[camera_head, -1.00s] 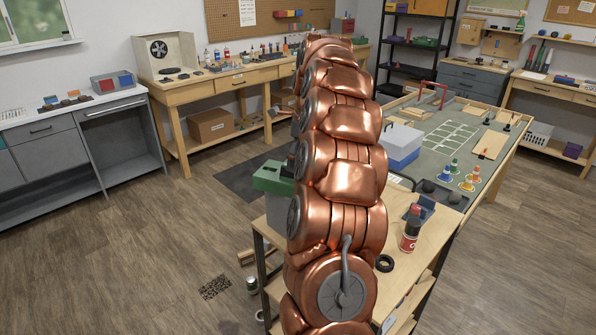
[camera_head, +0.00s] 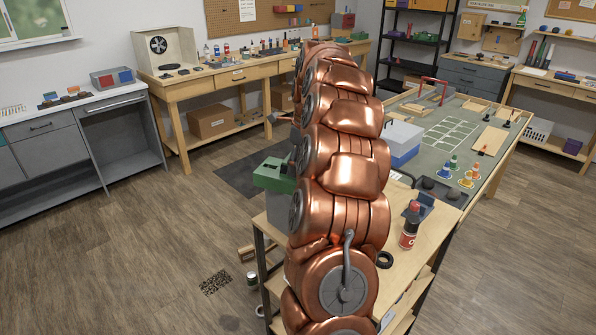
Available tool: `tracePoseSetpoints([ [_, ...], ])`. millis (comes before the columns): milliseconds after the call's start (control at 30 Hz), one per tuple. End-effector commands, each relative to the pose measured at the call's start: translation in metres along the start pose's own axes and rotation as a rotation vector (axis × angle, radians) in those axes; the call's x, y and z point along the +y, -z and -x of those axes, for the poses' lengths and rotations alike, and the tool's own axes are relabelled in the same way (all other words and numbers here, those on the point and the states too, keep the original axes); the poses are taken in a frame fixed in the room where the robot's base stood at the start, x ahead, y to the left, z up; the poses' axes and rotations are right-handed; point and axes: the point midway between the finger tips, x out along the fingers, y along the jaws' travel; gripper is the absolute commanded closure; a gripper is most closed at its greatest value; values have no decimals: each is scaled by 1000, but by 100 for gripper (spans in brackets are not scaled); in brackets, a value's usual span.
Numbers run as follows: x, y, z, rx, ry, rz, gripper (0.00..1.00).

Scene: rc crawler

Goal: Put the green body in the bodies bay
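My copper arm fills the middle of the head view and hides much of what lies behind it. A small grey piece juts out from the arm's left edge, perhaps part of my gripper (camera_head: 283,117); its fingers cannot be made out, nor whether it holds anything. I cannot pick out the green body for certain. A small green item (camera_head: 425,38) lies on the black shelf rack at the back. No bay can be read as the bodies bay.
A wooden bench (camera_head: 232,80) runs along the back wall. A green-topped grey unit (camera_head: 272,175) is left of my arm. A near table holds a red-capped bottle (camera_head: 409,232) and a black tyre (camera_head: 385,260). A green-topped table (camera_head: 440,155) is at right. The left floor is open.

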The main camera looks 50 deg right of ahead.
Motion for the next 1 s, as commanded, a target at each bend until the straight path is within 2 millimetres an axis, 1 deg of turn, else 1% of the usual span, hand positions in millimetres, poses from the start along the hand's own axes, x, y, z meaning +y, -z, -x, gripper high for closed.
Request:
tracePoseSetpoints([
  [33, 0, 0, 0, 0, 0, 0, 45],
  [200, 0, 0, 0, 0, 0, 0, 62],
  [233, 0, 0, 0, 0, 0, 0, 64],
  [267, 0, 0, 0, 0, 0, 0, 69],
  [300, 0, 0, 0, 0, 0, 0, 70],
  [567, 0, 0, 2, 0, 0, 0, 70],
  [1000, 0, -4, 25, 0, 0, -1, 70],
])
